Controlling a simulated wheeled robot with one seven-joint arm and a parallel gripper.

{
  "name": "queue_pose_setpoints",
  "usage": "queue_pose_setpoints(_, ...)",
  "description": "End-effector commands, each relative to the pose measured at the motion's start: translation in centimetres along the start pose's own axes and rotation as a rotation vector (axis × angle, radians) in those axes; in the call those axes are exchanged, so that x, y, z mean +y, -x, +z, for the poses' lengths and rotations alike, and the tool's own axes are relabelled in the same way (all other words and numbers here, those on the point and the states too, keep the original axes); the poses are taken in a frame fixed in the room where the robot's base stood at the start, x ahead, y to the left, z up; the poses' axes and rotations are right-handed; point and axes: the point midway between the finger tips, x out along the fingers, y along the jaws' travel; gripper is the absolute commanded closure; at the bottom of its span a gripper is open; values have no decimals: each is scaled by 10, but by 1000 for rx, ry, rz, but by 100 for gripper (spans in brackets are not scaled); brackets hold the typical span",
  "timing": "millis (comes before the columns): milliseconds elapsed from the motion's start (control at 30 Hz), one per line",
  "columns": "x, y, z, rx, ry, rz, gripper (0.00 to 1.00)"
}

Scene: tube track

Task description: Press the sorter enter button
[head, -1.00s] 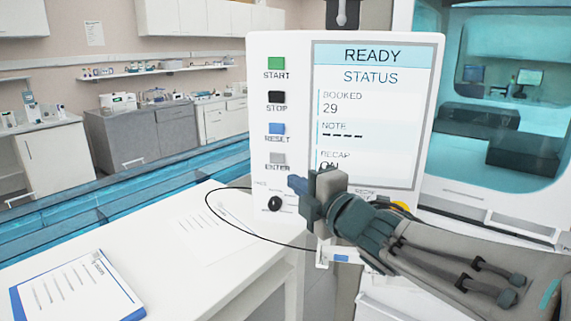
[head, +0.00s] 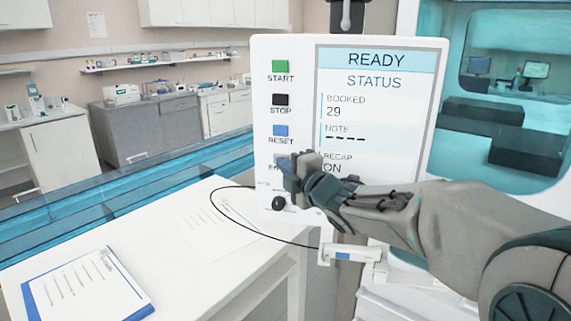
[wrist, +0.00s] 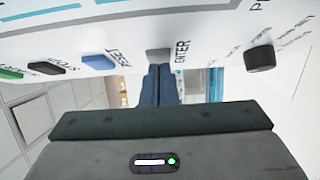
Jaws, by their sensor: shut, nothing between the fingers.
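The white sorter panel (head: 298,50) stands upright with a screen (head: 372,120) reading READY, STATUS, BOOKED 29 and RECAP ON. Its left column holds the green START (head: 280,67), black STOP (head: 280,99) and blue RESET (head: 280,131) buttons. The grey ENTER button (head: 280,159) is below them, partly hidden by my gripper (head: 286,165). In the wrist view the ENTER button (wrist: 158,55) sits right at the shut fingertips (wrist: 160,68). The fingers are empty. I cannot tell whether they touch or press the button.
A black knob (head: 279,203) is on the panel below ENTER; it also shows in the wrist view (wrist: 260,58). A white table (head: 190,250) with a blue clipboard (head: 88,285) and a black cable lies in front. A white bracket (head: 350,254) juts out below the panel.

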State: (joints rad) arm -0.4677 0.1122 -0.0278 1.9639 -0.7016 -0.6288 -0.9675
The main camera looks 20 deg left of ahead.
Motion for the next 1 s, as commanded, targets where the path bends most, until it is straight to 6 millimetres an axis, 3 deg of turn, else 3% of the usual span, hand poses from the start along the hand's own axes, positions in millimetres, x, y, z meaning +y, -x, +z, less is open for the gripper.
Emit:
queue_pose_setpoints(533, -1, -12, 13, -2, 1, 0, 100)
queue_pose_setpoints(1000, -2, -4, 10, -8, 1, 1, 100)
